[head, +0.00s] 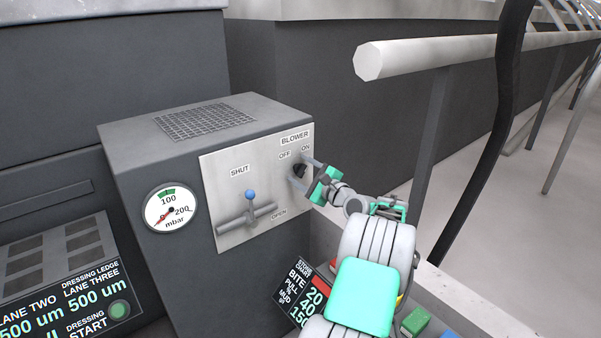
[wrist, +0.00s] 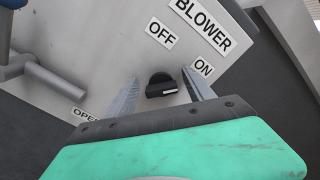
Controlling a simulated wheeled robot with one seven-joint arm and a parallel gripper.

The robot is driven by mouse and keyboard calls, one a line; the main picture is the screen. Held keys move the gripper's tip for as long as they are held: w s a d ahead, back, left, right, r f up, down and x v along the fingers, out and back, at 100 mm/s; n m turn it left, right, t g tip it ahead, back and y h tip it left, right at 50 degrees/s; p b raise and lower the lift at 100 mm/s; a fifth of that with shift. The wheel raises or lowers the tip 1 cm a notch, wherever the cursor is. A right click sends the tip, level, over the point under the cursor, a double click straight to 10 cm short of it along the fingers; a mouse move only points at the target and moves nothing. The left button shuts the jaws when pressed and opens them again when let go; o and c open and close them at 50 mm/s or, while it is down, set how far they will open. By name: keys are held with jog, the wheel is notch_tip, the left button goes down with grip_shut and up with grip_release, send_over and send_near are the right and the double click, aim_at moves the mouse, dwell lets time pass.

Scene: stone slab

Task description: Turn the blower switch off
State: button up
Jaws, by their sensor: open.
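The blower switch is a small black rotary knob (head: 299,171) on the light metal panel, below the OFF and ON labels. In the wrist view the knob (wrist: 160,85) carries a white mark on its right half, the side of the ON label (wrist: 203,67); the OFF label (wrist: 162,33) is above it. My gripper (head: 304,172) is at the panel's right edge, facing the knob. In the wrist view my gripper (wrist: 160,76) is open, one finger on each side of the knob, with visible gaps. Whether the fingertips touch the panel is unclear.
A lever with a blue ball (head: 250,195) sits left of the knob on the panel (head: 222,170), between the SHUT and OPEN labels. A pale rail (head: 450,53) and a black hose (head: 490,130) are to the right.

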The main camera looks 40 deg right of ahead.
jog(key=shift+w, duration=0.1)
grip_shut()
dwell(0.7)
